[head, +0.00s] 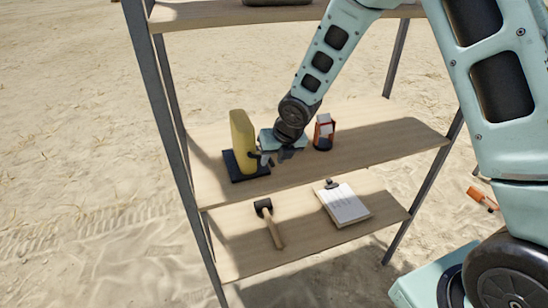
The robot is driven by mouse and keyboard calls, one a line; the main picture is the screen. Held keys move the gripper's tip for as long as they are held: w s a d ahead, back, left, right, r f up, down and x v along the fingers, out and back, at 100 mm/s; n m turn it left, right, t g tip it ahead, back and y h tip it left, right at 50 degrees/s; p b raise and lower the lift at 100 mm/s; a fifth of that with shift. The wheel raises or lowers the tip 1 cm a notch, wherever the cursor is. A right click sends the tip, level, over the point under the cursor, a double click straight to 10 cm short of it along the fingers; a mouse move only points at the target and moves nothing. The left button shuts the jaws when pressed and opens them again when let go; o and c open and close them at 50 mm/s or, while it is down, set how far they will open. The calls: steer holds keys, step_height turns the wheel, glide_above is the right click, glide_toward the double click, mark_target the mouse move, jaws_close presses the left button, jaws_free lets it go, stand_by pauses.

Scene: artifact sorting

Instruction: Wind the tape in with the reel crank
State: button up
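A yellow, upright rounded body (241,132), which looks like the tape reel, stands on the left part of the middle shelf. It is on a dark flat base (240,174). My gripper (266,159) is just right of the yellow body, low down beside its right face. A small light and dark part shows at the gripper's tips. I cannot tell whether it is the crank or my fingers, or whether they are closed on it. No tape can be made out.
The lower shelf holds a mallet (272,226) and a clipboard (344,204). Grey shelf posts (165,130) rise at the sides. An orange object (482,198) is at right.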

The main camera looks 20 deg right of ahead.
jaws_close()
steer(key=shift+d+p, duration=0.1)
steer(key=shift+p, duration=0.3)
